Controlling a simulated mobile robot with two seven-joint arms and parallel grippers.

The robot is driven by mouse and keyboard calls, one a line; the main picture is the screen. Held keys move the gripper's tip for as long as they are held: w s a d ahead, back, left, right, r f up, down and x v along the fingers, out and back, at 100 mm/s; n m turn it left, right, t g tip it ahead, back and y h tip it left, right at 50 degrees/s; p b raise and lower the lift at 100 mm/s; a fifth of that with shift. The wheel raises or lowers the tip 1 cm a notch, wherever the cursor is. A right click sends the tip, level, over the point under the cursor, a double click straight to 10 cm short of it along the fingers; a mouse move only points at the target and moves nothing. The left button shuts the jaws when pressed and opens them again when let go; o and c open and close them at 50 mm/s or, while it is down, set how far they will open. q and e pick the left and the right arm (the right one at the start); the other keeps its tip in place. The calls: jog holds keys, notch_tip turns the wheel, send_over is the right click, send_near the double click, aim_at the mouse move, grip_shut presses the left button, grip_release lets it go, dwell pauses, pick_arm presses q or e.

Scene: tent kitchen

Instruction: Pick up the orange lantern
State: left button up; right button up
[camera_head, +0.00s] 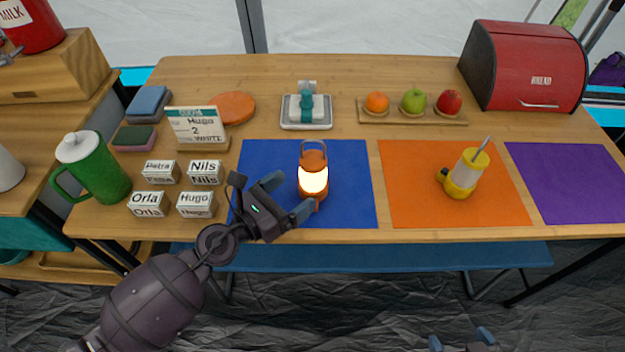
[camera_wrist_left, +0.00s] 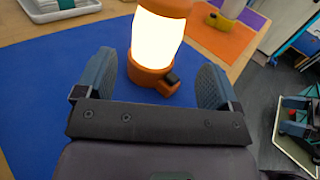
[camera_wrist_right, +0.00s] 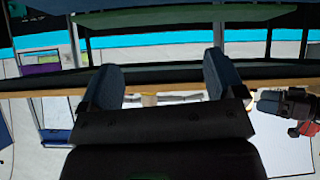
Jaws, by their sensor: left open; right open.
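The orange lantern (camera_head: 313,176) stands upright on the blue mat (camera_head: 352,205), its white body glowing and its handle up. My left gripper (camera_head: 289,199) is open, with its fingers at the lantern's lower left and front. In the left wrist view the lantern (camera_wrist_left: 158,45) stands ahead, between and just beyond the two open fingers (camera_wrist_left: 158,88); I cannot tell whether either touches it. My right gripper (camera_head: 458,340) is at the bottom edge of the head view, in front of the table. It is open and empty in the right wrist view (camera_wrist_right: 165,80).
A yellow lantern (camera_head: 462,178) stands on the orange mat (camera_head: 415,200). A purple mat (camera_head: 580,185) lies bare at the right. Several name blocks (camera_head: 205,172) and a green jug (camera_head: 95,168) stand left of my left gripper.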

aim_at(303, 182)
pick_arm(q)
jog(key=shift+w+d, duration=0.6)
jog(key=x, duration=0.3)
jog(key=shift+w, duration=0.3)
jog(key=shift+w+d, duration=0.4)
jog(key=shift+d, duration=0.05)
pick_arm(e)
jog(key=shift+s+a+f, duration=0.1)
jog(key=shift+s+f, duration=0.05)
jog(key=shift+s, duration=0.2)
pick_arm(q)
jog(key=c, duration=1.3)
pick_arm(e)
jog(key=shift+w, duration=0.1)
